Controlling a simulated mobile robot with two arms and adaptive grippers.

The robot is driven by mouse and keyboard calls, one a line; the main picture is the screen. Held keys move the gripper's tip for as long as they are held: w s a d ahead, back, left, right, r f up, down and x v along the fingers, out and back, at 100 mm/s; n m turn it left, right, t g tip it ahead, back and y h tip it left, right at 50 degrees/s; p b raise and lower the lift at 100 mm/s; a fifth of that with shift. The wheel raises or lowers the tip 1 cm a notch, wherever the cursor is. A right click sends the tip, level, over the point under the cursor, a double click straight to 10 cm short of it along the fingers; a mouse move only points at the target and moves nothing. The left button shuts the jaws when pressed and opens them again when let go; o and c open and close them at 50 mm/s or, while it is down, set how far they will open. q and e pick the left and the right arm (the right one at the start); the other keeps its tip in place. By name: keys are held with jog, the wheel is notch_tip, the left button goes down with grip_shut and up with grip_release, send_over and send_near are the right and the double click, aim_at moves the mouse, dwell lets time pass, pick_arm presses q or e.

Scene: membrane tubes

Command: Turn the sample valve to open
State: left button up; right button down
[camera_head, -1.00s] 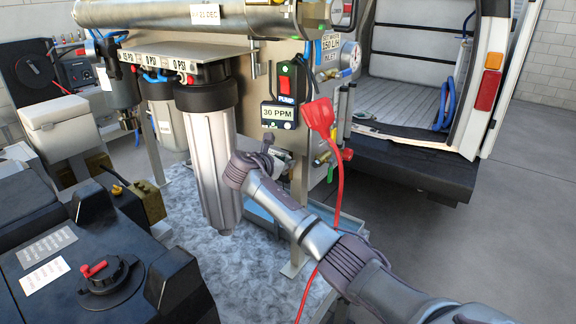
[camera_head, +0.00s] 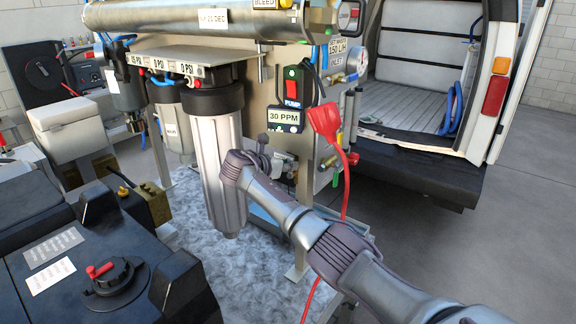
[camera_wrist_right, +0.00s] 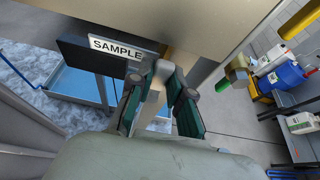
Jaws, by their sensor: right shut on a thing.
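My left gripper is not in view.
A blue tray (camera_wrist_right: 75,84) lies below. The open van (camera_head: 420,110) stands behind right.

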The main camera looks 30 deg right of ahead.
jog(key=c, duration=1.1)
grip_release()
jog(key=v, duration=1.2)
jog(key=shift+a+f, duration=0.1)
